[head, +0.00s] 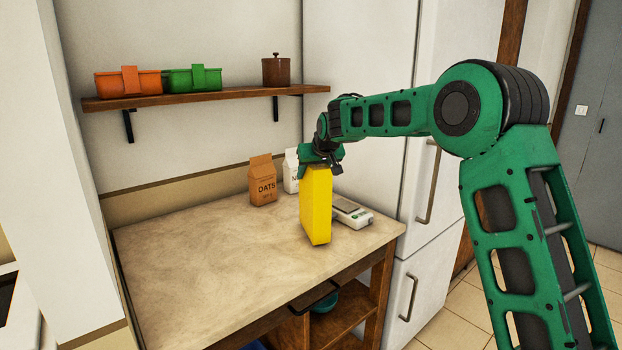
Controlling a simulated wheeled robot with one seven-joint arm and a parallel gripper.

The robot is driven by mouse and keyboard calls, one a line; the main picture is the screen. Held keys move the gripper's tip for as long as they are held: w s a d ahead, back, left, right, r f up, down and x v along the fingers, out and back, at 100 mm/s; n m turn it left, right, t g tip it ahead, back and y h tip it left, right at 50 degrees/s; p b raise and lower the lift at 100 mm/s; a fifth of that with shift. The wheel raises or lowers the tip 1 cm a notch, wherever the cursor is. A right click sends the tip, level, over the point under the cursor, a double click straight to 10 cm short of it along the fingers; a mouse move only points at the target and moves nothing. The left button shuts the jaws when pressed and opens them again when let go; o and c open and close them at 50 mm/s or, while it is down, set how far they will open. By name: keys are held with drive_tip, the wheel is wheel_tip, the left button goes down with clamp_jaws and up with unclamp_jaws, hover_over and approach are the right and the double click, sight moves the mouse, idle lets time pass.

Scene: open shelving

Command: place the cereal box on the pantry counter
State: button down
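A tall yellow box, the cereal box (316,208), is upright over the right part of the pantry counter (205,245). My gripper (320,166) is at its top edge, shut on it from above; the fingertips are small in the head view. The box's bottom is at or just above the counter top; I cannot tell whether it touches. The box hides part of what stands behind it.
An orange-brown oats bag (263,181) and a white carton (291,171) stand behind the box. A white kitchen scale (351,213) sits close to its right. A wall shelf (206,94) hangs above. The left and middle counter is clear.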

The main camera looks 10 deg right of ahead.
sight(320, 167)
drive_tip(key=shift+f, duration=0.55)
drive_tip(key=c, duration=0.9)
unclamp_jaws()
drive_tip(key=v, duration=1.2)
drive_tip(key=shift+s+a, duration=0.1)
